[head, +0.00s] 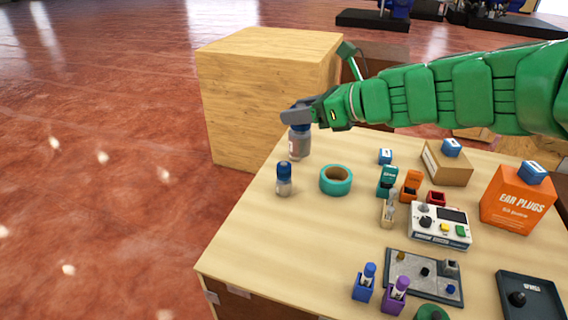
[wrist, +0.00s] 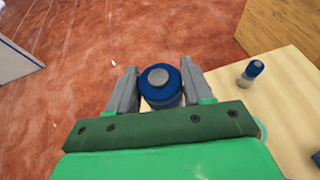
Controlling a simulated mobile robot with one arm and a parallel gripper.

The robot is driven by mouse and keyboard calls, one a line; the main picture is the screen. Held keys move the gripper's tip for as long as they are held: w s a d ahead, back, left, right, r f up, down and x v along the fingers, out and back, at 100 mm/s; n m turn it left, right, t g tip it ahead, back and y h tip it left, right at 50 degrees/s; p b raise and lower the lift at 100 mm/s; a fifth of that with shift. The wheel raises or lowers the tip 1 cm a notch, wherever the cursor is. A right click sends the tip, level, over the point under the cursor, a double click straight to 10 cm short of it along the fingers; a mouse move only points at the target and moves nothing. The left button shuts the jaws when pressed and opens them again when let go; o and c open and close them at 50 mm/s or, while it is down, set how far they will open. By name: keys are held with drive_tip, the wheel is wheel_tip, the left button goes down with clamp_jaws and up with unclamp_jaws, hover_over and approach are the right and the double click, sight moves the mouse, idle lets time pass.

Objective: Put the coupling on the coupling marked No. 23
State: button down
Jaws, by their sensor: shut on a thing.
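My gripper (head: 299,116) is shut on a blue-topped grey cylinder (head: 298,146) near the table's back left edge. In the wrist view the jaws (wrist: 160,86) sit on both sides of its round blue top (wrist: 158,84), which has a grey centre. I cannot tell whether its base touches the table. A smaller blue-topped cylinder (head: 284,179) stands upright in front of it, apart from it, and also shows in the wrist view (wrist: 250,73). Small blue labelled blocks (head: 386,156) stand on the table. No marking No. 23 is legible, so I cannot tell which things are the couplings.
A teal tape roll (head: 336,180) lies right of the small cylinder. A control box (head: 439,226), an orange ear-plug box (head: 517,199) and a grey panel (head: 424,273) crowd the right side. A large wooden crate (head: 260,90) stands behind the table. The table's front left is clear.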

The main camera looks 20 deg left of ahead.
drive_tip(key=shift+a, duration=0.25)
drive_tip(key=w+a+f, duration=0.7)
drive_tip(key=w+f, duration=0.4)
drive_tip(key=f, duration=0.1)
drive_tip(key=shift+w+f, duration=0.2)
drive_tip(key=shift+f, duration=0.2)
idle(0.3)
drive_tip(key=shift+f, duration=0.1)
drive_tip(key=shift+c, duration=2.3)
unclamp_jaws()
drive_tip(key=v, duration=1.2)
